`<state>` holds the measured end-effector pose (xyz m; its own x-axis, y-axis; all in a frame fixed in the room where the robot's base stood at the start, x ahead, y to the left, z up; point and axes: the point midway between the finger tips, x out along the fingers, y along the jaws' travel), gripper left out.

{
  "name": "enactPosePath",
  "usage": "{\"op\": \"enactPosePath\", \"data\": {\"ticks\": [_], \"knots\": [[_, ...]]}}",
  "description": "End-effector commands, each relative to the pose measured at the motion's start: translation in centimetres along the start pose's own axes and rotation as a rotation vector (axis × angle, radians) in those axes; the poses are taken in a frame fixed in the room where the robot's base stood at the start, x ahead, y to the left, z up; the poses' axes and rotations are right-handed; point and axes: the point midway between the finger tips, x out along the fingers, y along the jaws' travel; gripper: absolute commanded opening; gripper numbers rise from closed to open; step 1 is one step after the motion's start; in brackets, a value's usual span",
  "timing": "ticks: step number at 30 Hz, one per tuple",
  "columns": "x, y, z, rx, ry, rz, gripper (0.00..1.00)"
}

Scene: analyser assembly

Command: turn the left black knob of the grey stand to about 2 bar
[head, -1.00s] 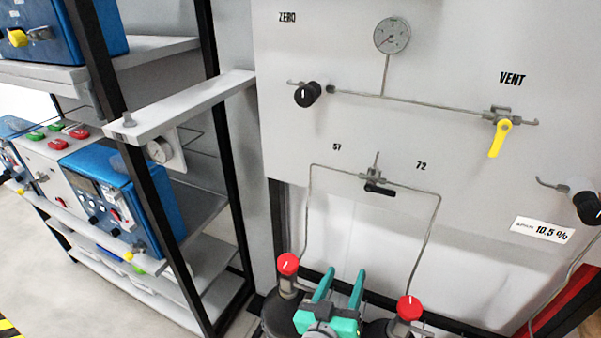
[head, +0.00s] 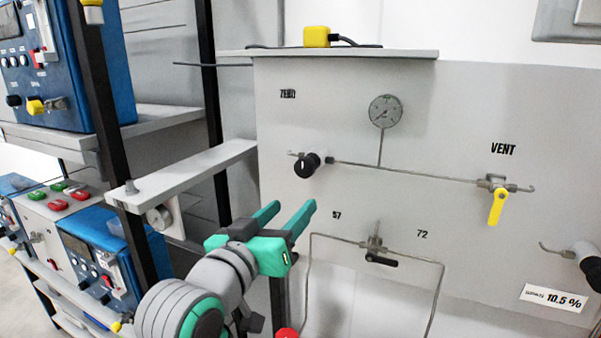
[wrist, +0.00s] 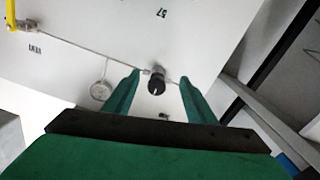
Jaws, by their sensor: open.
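The left black knob (head: 307,165) sits on the grey panel of the stand (head: 450,110), under the ZERO label. It has a white mark on its face. A thin pipe runs right from it to a round gauge (head: 385,111), whose reading is too small to tell. My green gripper (head: 293,206) is open and empty, below and slightly left of the knob in the head view. In the wrist view the knob (wrist: 157,85) shows in the gap between my fingers (wrist: 160,77). It appears farther off, and I see no contact.
A yellow vent lever (head: 496,207) and another black knob (head: 591,270) are to the right. A small black-handled valve (head: 380,260) is below. A shelf rack with a projecting grey bar (head: 185,180) and blue instruments (head: 75,70) stands left of my arm.

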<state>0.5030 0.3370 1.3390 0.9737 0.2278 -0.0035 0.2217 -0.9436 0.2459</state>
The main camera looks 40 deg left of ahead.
Motion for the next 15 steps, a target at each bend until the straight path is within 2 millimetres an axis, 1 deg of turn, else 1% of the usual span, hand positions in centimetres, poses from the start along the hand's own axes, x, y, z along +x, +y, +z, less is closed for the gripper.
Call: {"op": "enactPosePath", "data": {"ticks": [1,3,6,9,11,15], "knots": [[-0.8,0.0,-1.6,0.015,0.008,-0.002,0.51],[-1.5,0.0,-2.9,0.029,0.009,-0.003,0.51],[-2.3,0.1,-4.0,0.044,0.007,-0.004,0.51],[-2.6,0.1,-4.6,0.051,0.005,-0.005,0.51],[-2.4,0.1,-4.7,0.052,0.004,-0.005,0.51],[-1.0,0.1,-4.6,0.050,0.002,-0.003,0.51]]}}
